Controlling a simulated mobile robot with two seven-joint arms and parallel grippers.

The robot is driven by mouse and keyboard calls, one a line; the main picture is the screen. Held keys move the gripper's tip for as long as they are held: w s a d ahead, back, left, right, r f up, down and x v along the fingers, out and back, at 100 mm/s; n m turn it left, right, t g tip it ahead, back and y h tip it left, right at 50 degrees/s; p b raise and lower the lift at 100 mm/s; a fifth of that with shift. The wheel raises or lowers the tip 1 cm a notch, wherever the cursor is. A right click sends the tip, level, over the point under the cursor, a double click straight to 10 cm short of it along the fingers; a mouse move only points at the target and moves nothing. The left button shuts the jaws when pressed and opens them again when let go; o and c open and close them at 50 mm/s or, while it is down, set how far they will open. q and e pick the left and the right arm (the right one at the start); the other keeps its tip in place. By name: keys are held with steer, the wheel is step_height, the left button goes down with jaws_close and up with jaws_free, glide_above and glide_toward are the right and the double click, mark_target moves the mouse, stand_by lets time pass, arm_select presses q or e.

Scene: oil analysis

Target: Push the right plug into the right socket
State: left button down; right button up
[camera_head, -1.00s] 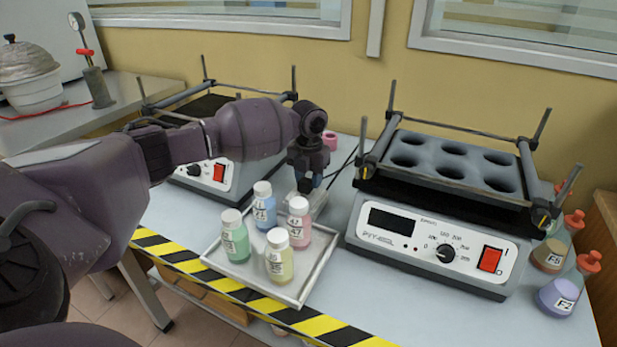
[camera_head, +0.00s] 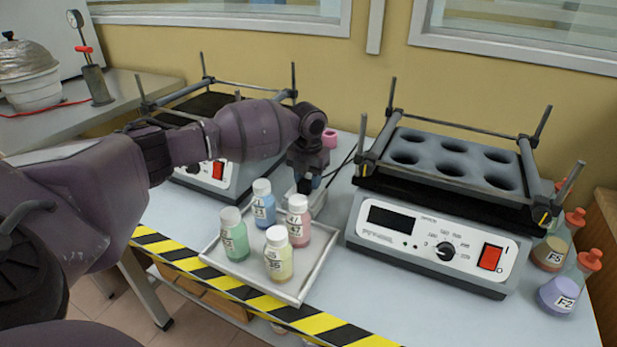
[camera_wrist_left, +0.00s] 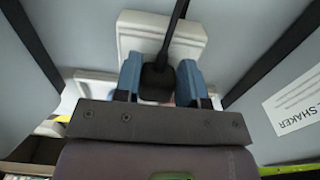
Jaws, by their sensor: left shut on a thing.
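My left gripper (camera_head: 308,183) points down between the two shakers, behind the tray of bottles. In the left wrist view my left gripper (camera_wrist_left: 160,82) is shut on a black plug (camera_wrist_left: 158,80) with a black cable running up from it. A white socket block (camera_wrist_left: 150,35) lies beneath and beyond the plug in that view. In the head view the socket block (camera_head: 317,200) is mostly hidden by the gripper and bottles. Whether the plug is seated in the socket cannot be told. My right gripper is not in view.
A white tray (camera_head: 318,262) with several capped bottles stands just in front of the gripper. The right shaker (camera_head: 432,245) stands close on the right, the left shaker (camera_head: 240,182) behind my arm. Flasks (camera_head: 562,295) stand at the far right.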

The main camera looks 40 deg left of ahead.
arm_select(q)
steer(key=c, duration=0.6)
jaws_free()
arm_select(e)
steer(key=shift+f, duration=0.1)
arm_select(q)
step_height(320, 180, up, 3)
steer(key=shift+w+f+p, duration=0.1)
steer(key=shift+p, duration=0.25)
steer(key=shift+s+r+p, duration=0.2)
steer(key=shift+r+p, duration=0.55)
steer(key=shift+r, duration=3.25)
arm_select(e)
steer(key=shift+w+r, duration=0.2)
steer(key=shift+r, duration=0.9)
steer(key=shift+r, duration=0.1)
